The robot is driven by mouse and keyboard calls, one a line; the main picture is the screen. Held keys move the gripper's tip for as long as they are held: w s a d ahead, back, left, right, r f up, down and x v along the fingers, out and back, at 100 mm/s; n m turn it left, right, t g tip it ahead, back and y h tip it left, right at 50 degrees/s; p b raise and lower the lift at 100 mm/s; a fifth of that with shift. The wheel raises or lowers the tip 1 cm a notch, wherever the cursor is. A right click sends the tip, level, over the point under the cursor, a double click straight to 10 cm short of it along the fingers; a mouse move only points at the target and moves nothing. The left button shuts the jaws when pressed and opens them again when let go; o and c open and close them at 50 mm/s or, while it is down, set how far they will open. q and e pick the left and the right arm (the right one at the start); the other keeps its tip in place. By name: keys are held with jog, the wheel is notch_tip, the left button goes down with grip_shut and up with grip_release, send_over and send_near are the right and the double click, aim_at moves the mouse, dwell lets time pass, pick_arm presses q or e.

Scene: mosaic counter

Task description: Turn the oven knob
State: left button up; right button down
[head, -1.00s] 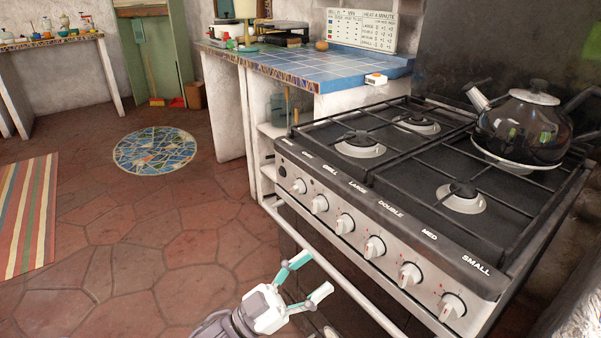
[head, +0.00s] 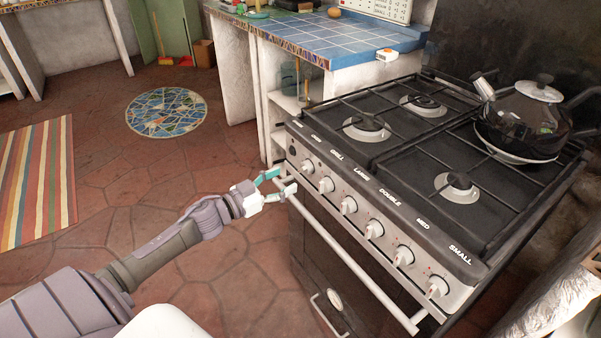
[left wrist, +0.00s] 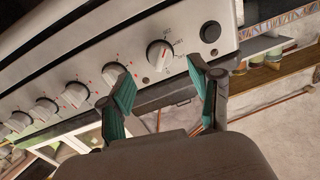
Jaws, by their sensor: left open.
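The oven (head: 350,270) has a row of several white knobs on its sloping front panel. The leftmost knob (head: 308,166) is closest to my left gripper (head: 280,182), which is open and empty at the left end of the panel, near the handle rail. In the left wrist view this end knob (left wrist: 160,53) appears between the spread teal-padded fingertips of the left gripper (left wrist: 160,72), a little beyond them; I see no contact. Its pointer mark is visible. A black round button (left wrist: 210,31) sits beside it. My right gripper is not in view.
A handle rail (head: 350,258) runs below the knobs. A dark kettle (head: 522,125) stands on the back right burner. A blue tiled counter (head: 330,45) with open shelves adjoins the oven's left. Floor to the left is clear, with a striped rug (head: 35,180).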

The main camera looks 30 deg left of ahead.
aim_at(301, 171)
pick_arm(q)
jog(key=x, duration=0.6)
jog(key=shift+w+d, duration=0.1)
jog(key=shift+w, duration=0.1)
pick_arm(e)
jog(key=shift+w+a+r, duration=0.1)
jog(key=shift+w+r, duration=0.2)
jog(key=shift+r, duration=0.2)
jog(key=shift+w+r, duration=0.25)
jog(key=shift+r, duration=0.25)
pick_arm(q)
jog(key=c, duration=1.1)
jog(key=shift+c, duration=0.2)
